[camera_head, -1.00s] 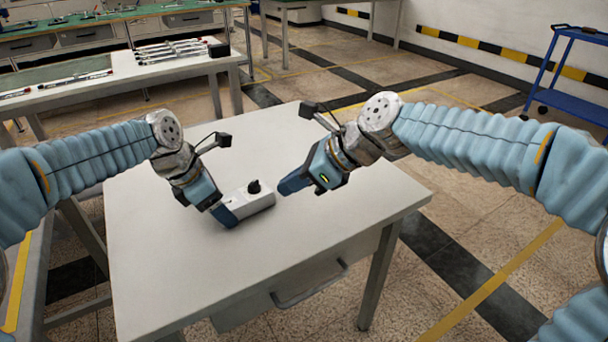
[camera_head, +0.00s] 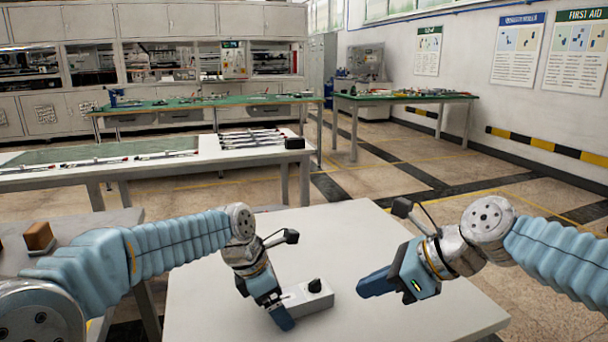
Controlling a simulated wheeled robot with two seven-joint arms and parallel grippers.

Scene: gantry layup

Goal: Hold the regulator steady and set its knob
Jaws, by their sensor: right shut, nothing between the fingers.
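The regulator is a small light-grey box (camera_head: 312,301) with a black knob (camera_head: 314,285) on top, lying on the white table (camera_head: 215,300). My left gripper (camera_head: 283,318) points down at the regulator's left end, its blue finger overlapping that end. Whether its fingers clamp the box is hidden. My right gripper (camera_head: 362,286) is shut and empty. It points left toward the knob and is a short gap to the right of the regulator, not touching it.
The white table is otherwise clear around the regulator. A side table at the left bears a brown block (camera_head: 38,237). Behind stand a long bench with rods (camera_head: 253,138) and green-topped benches (camera_head: 405,96). Open floor lies between.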

